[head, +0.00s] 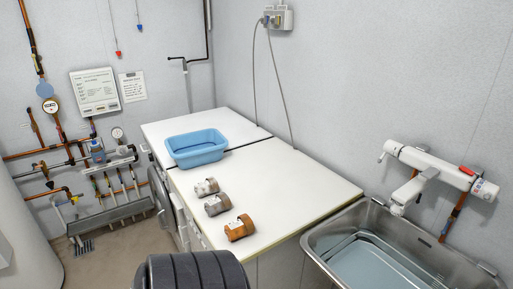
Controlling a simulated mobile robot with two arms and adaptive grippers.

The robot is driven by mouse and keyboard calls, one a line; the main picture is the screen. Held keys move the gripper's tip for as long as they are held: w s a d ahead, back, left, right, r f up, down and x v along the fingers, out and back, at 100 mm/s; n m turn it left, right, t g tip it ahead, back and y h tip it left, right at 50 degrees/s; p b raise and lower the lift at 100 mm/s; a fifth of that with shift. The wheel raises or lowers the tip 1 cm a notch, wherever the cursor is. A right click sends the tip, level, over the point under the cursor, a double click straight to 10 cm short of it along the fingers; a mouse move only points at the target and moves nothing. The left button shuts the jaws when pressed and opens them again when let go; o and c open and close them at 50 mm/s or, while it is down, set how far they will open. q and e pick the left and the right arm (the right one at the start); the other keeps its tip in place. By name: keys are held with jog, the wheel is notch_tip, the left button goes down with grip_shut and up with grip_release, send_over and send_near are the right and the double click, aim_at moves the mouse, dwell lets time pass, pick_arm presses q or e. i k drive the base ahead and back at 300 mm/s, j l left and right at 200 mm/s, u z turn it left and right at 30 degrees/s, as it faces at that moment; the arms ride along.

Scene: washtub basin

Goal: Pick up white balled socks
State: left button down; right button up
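I do not make out any white balled socks in the head view. Three small rolled or cylinder-shaped items lie in a row on the white top: a grey one with a pale patch (206,187), another grey one (217,204) and an orange-brown one with a white patch (239,228). I cannot tell what these are. A light blue plastic tub (197,148) stands behind them; its visible inside looks empty. Neither of my grippers is in view.
The white top (290,185) is clear to the right of the items. A steel sink (345,218) with a blue-grey basin inside is at the lower right, under a white wall tap (428,167). Pipes (70,150) line the left wall. A dark ribbed shape (195,270) fills the bottom centre.

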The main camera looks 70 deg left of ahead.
aim_at(211, 185)
jog(key=k+j+u, duration=0.1)
jog(key=u, duration=2.3)
